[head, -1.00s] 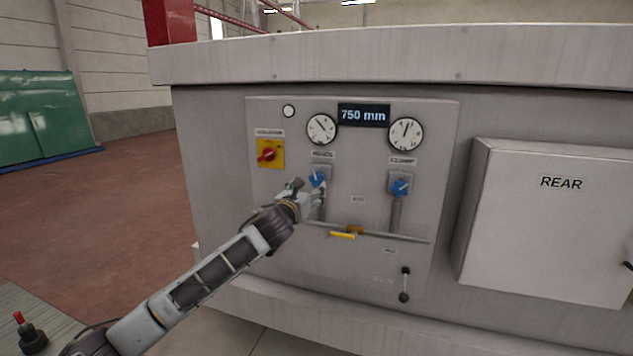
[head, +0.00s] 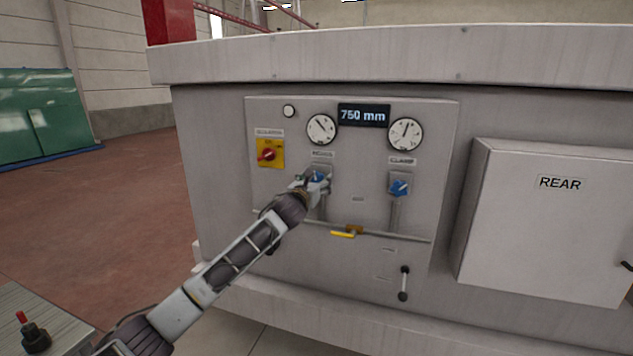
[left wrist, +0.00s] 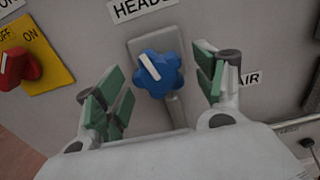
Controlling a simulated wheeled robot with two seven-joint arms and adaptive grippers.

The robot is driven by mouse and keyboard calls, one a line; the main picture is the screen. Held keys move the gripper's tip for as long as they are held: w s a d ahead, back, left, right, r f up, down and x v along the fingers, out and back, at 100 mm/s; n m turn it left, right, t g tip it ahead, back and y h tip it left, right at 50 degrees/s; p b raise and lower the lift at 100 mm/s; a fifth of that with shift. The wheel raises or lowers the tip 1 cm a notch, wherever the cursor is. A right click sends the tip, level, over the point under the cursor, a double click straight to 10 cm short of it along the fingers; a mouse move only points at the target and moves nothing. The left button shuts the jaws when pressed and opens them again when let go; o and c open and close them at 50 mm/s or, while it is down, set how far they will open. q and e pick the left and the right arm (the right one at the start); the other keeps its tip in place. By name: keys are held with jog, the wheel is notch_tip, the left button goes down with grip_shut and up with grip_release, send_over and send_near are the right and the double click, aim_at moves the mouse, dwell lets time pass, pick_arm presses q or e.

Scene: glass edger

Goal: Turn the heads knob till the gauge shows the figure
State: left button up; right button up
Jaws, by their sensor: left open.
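The blue heads knob (left wrist: 158,74) with a white pointer mark sits under the HEADS label (left wrist: 143,8); in the head view the knob (head: 318,176) is partly hidden by my gripper. My left gripper (left wrist: 160,88) is open, its green-padded fingers on either side of the knob with gaps to it. In the head view the gripper (head: 317,183) is at the knob. The heads gauge (head: 321,129), round and white with a dark needle pointing to the upper left, is above it. My right gripper is not in view.
A clamp gauge (head: 406,134) and blue clamp knob (head: 399,188) are to the right. A red isolator switch (head: 267,154) on yellow is close on the left. A display (head: 363,115) reads 750 mm. A yellow-handled valve (head: 343,234) sits on the pipe below.

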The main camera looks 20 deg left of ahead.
pick_arm(q)
jog(key=shift+w, duration=0.4)
jog(key=c, duration=1)
jog(key=shift+n+p, duration=0.3)
